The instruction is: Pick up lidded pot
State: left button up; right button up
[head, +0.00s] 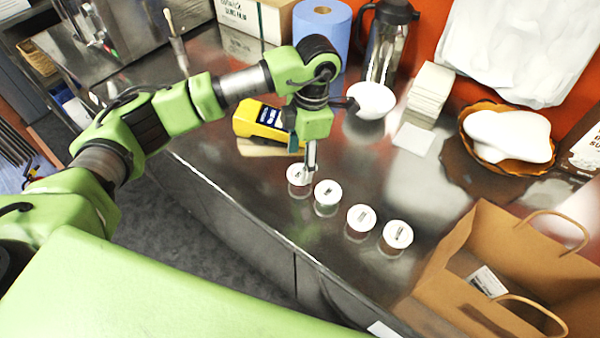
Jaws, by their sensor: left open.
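Several small pots with round white lids and clear sides stand upright in a slanting row on the steel counter. The leftmost lidded pot (294,177) is right under my left gripper (309,166). The others are the second pot (327,193), the third pot (360,219) and the rightmost pot (397,235). My left gripper points down with its fingers open at the leftmost pot's lid and partly hides it. I cannot tell whether the fingers touch the lid. My right gripper is not in view.
A yellow and blue device (260,121) sits behind my left gripper. A white bowl (371,99), blue paper roll (322,28), flask (389,40) and napkin stack (431,88) stand farther back. A basket (478,163) and paper bag (456,263) are at right.

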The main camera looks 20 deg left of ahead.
aim_at(300, 173)
pick_arm(q)
notch_tip(300, 173, down, 5)
jog(key=p, duration=0.2)
jog(key=shift+s+p, duration=0.1)
jog(key=shift+p, duration=0.2)
jog(key=shift+f, duration=0.2)
jog(key=c, duration=1.2)
jog(key=shift+o, duration=0.2)
